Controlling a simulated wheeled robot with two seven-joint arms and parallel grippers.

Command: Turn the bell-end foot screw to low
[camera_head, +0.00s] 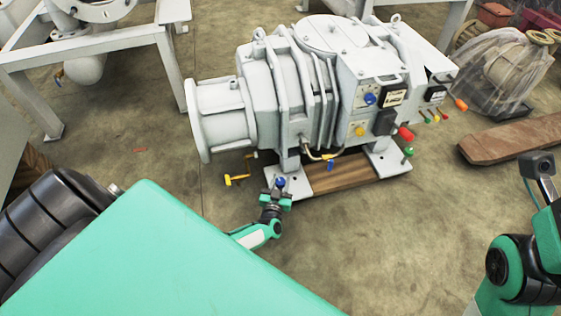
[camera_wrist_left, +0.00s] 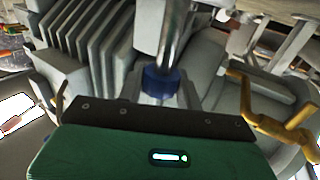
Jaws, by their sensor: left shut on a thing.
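The pump (camera_head: 290,90) is a large grey machine with a wide round bell flange (camera_head: 193,122) at its left end. At the foot nearest that end is a small blue-knobbed foot screw (camera_head: 281,182). In the left wrist view the blue knob (camera_wrist_left: 160,84) sits below a shiny metal rod, just beyond the gripper's dark front edge. My left gripper (camera_head: 276,197) is at this screw and shut on its blue knob; the fingertips are mostly hidden in the wrist view. My right arm (camera_head: 510,265) shows at the lower right, but its gripper is out of view.
A yellow T-handle (camera_head: 236,179) stands left of the screw and shows at right in the wrist view (camera_wrist_left: 280,115). Another blue knob (camera_head: 330,163) is to the right, beside the wooden board (camera_head: 345,172). A brown plank (camera_head: 515,138) lies right. The front floor is clear.

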